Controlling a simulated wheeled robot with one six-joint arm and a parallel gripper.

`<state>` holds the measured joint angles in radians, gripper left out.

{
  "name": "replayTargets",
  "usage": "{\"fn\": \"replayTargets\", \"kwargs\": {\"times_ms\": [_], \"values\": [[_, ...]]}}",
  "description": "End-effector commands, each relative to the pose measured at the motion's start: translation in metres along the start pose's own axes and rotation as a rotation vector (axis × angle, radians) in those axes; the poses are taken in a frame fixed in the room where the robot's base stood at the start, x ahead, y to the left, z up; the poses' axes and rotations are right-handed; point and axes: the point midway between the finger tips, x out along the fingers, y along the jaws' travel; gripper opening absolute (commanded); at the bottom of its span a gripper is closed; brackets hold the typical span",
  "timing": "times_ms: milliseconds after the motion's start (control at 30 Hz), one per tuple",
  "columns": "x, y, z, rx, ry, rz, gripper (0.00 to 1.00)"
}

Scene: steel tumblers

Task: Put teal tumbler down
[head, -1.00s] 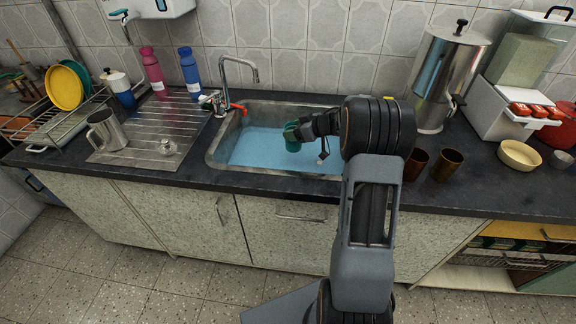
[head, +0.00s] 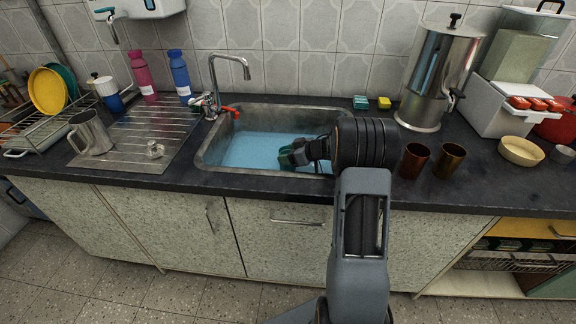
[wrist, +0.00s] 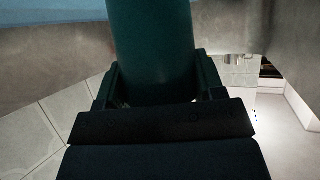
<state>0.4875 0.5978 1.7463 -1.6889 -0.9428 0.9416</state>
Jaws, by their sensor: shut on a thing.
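The teal tumbler (wrist: 150,45) fills the upper middle of the wrist view, between the two fingers of my gripper (wrist: 158,92). My gripper is shut on it. In the head view the teal tumbler (head: 287,157) is a small green shape at the end of my gripper (head: 300,153), over the right part of the sink (head: 222,131). Blue water shows in the sink behind and to the left of it. My arm hides part of the sink's right side. I cannot tell whether the tumbler touches the water.
A copper tumbler (head: 414,160) and a brass tumbler (head: 449,161) stand on the dark counter right of my arm. A tap (head: 228,75) rises behind the sink. A steel jug (head: 90,133) and small glass item (head: 154,149) are on the drainboard (head: 139,134). Counter in front is narrow.

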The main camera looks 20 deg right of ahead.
Motion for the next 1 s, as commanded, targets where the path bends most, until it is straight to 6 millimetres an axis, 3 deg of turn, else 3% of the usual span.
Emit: {"fn": "replayTargets", "kwargs": {"times_ms": [233, 667, 700, 933, 1000], "values": [[0.018, 0.000, 0.034, 0.002, -0.001, 0.000, 0.38], [0.021, 0.000, 0.037, 0.001, 0.000, -0.001, 0.38], [0.021, 0.000, 0.038, 0.000, -0.001, -0.001, 0.64], [0.021, 0.000, 0.038, 0.000, 0.000, -0.001, 0.86], [0.021, 0.000, 0.037, 0.000, 0.000, 0.000, 0.88]]}}
